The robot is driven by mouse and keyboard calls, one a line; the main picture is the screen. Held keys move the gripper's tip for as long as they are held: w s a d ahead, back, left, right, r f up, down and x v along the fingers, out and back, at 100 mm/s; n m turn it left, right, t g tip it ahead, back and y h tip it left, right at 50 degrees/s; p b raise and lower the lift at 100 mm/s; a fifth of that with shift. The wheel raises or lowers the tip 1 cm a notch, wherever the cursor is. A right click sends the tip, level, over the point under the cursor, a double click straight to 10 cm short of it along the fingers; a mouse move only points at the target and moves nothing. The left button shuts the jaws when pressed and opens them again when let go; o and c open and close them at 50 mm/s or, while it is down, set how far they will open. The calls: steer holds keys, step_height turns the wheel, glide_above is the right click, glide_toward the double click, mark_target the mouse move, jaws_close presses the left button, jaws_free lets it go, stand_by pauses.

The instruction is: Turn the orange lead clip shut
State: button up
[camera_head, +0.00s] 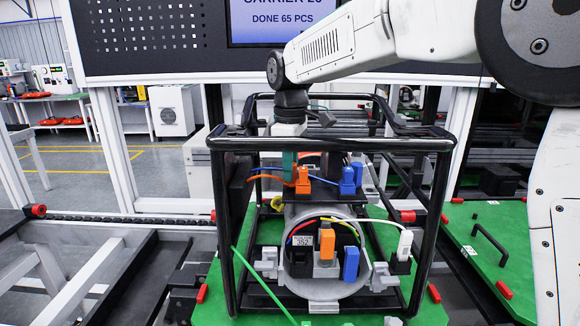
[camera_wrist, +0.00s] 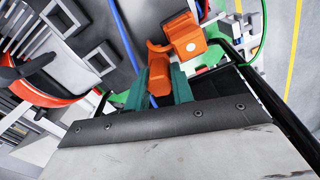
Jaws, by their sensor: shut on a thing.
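The orange lead clip (camera_head: 303,181) sits at the top of the machine inside the black frame, with an orange lead running off to its left. My gripper (camera_wrist: 160,80) has teal fingers, which are shut on that tab. In the head view my gripper (camera_head: 289,163) comes down from above, just left of the clip and partly behind the frame's top bar. The clip's exact turn angle is hard to tell.
A black tube frame (camera_head: 330,145) surrounds the machine on a green pallet (camera_head: 490,235). A blue clip (camera_head: 347,181) is right of the orange one. Below are an orange block (camera_head: 327,243), a blue block (camera_head: 351,263) and a white clip (camera_head: 404,245). Loose leads cross the frame opening.

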steer(key=shift+n, duration=1.5)
steer(key=shift+r, duration=0.1)
steer(key=o, duration=1)
step_height(320, 180, up, 7)
steer(key=shift+f, duration=0.2)
steer(key=shift+r, duration=0.55)
steer(key=shift+r, duration=0.1)
